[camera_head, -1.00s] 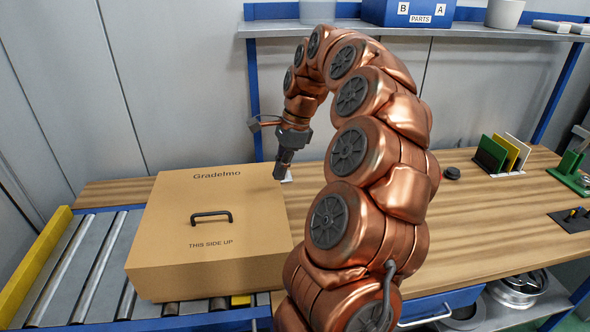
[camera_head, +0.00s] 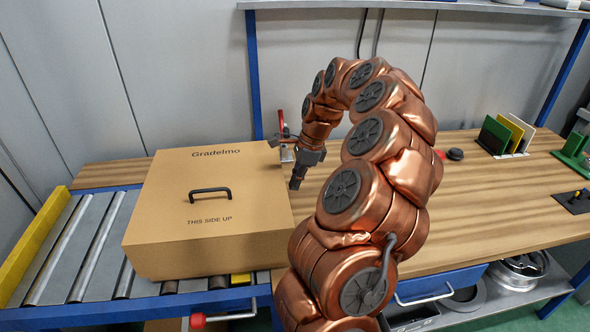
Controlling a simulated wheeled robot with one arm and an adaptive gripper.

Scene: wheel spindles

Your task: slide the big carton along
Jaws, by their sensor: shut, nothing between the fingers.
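The big carton (camera_head: 207,242) is a closed brown box marked "Gradelmo" and "THIS SIDE UP", with a black handle (camera_head: 210,194) on its top. It sits upright, mostly on the roller conveyor, close to the wooden table. My gripper (camera_head: 295,186) is shut and empty, pointing down just past the carton's right edge. In this view I cannot tell whether it touches the carton's right side. My arm hides part of the table behind it.
The roller conveyor (camera_head: 95,246) has free rollers left of the carton, ending at a yellow bar (camera_head: 32,243). The wooden table (camera_head: 480,215) is mostly clear on the right. Green, yellow and white panels (camera_head: 508,134) stand at its back. A shelf (camera_head: 460,8) hangs above.

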